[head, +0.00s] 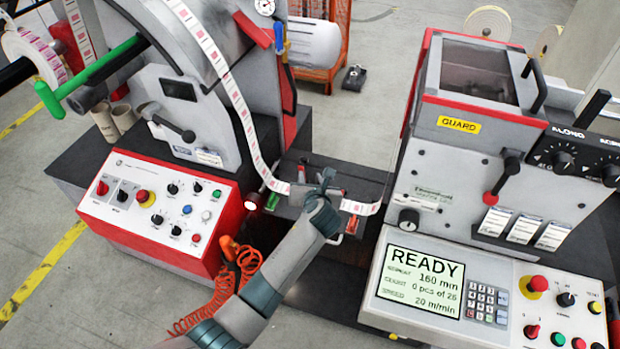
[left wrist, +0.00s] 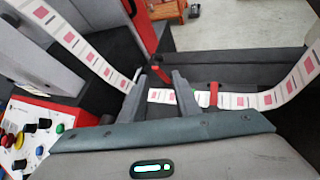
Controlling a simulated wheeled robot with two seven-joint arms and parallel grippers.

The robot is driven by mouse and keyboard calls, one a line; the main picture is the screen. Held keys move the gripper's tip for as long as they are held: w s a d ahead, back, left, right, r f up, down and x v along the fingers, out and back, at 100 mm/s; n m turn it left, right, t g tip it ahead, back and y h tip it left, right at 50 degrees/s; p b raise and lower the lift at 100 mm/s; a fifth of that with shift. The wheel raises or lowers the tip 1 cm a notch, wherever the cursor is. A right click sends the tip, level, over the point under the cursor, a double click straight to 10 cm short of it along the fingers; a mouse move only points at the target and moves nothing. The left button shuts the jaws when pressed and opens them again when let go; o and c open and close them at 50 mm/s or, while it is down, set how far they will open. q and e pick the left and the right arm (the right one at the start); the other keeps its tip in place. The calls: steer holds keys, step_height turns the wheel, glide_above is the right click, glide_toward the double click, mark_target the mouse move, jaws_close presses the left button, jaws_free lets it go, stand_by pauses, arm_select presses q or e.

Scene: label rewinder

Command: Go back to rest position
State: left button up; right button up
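My left gripper (head: 328,180) is over the dark table between the two machines, at the label web (head: 250,132). The web is white with pink labels. It runs down from the left machine, passes behind my gripper and goes on to the right machine. In the left wrist view, the two fingers (left wrist: 160,82) stand apart. The web (left wrist: 265,98) shows between and beyond them, and nothing is visibly gripped. The left finger hides part of the web, so I cannot tell whether it is continuous there. My right gripper is not in view.
The left machine has a red-edged control panel (head: 158,205). The right machine has a display (head: 421,281) reading READY, 160 mm, 20 m/min, and a yellow GUARD label (head: 459,124). An orange coiled hose (head: 222,290) hangs beside my left arm. Open floor (head: 80,300) lies at the lower left.

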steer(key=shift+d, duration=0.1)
